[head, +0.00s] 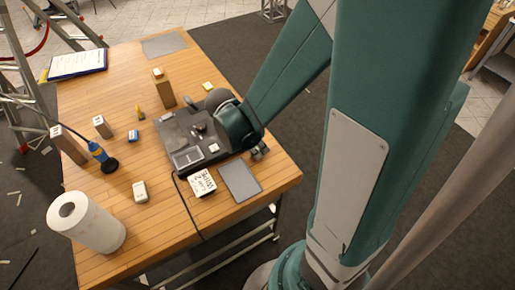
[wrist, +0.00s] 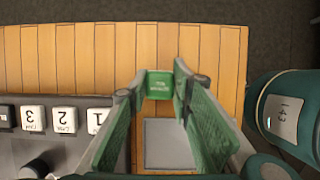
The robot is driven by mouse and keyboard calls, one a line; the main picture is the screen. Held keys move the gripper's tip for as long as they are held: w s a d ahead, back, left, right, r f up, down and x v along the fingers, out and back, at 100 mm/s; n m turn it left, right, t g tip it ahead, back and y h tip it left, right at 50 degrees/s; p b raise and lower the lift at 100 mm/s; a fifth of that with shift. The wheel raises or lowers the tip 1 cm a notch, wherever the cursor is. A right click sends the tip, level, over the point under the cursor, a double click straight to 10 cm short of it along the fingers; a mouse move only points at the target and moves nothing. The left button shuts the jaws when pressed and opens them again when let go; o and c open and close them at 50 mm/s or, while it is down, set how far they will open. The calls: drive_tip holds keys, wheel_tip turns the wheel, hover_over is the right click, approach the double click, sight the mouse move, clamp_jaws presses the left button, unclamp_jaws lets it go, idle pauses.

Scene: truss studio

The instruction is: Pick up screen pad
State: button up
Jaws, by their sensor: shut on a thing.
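The block sits between the two fingertips, above the wooden table. In the head view my gripper (head: 259,152) is largely hidden by my own arm at the table's right edge, and the held block cannot be made out there.
A dark console (head: 178,140) with white numbered keys lies left of my gripper. A grey flat mat (head: 240,181) and a handwritten card (head: 201,183) lie nearby. A paper towel roll (head: 88,222) stands at front left. The table's (head: 165,240) front middle is clear.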

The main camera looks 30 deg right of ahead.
drive_tip(key=shift+r+p, duration=0.55)
drive_tip(key=shift+r, duration=3.95)
